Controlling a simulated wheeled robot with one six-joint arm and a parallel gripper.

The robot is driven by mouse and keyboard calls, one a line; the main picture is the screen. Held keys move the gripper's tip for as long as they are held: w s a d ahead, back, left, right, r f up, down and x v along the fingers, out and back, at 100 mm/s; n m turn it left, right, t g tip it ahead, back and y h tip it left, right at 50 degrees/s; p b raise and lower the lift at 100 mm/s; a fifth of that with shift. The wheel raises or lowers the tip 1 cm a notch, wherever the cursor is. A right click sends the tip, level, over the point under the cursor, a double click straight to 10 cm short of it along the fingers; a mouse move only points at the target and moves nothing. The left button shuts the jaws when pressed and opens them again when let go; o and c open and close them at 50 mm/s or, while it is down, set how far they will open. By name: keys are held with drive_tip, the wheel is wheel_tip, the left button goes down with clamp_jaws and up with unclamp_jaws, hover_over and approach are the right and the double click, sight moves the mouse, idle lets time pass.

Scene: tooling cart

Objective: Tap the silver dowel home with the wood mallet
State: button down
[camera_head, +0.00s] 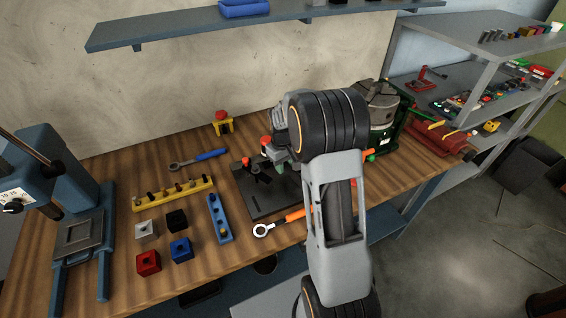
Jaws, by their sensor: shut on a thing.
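My arm's wrist and forearm stand across the middle of the camera_head view and cover part of the bench. My gripper's fingers cannot be made out behind the wrist. I cannot pick out the wood mallet. A dark fixture plate (268,205) with small black and grey parts lies just left of my arm. Its right side is partly covered. A yellow rack (170,195) holding several pegs and a blue rack (219,218) with small pegs lie left of the plate. I cannot tell which peg, if any, is the silver dowel.
Silver (147,230), black (177,220), red (148,262) and blue (181,249) blocks sit at the front left. A blue-handled wrench (198,159) and an orange-handled ring wrench (264,230) lie near the plate. A blue press (80,235) stands left; a green machine (381,140) stands right.

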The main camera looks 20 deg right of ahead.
drive_tip(key=shift+r+p, duration=1.65)
drive_tip(key=shift+r, duration=0.45)
drive_tip(key=shift+r+p, duration=1.5)
drive_tip(key=shift+r, duration=0.55)
drive_tip(key=shift+a+f, duration=0.1)
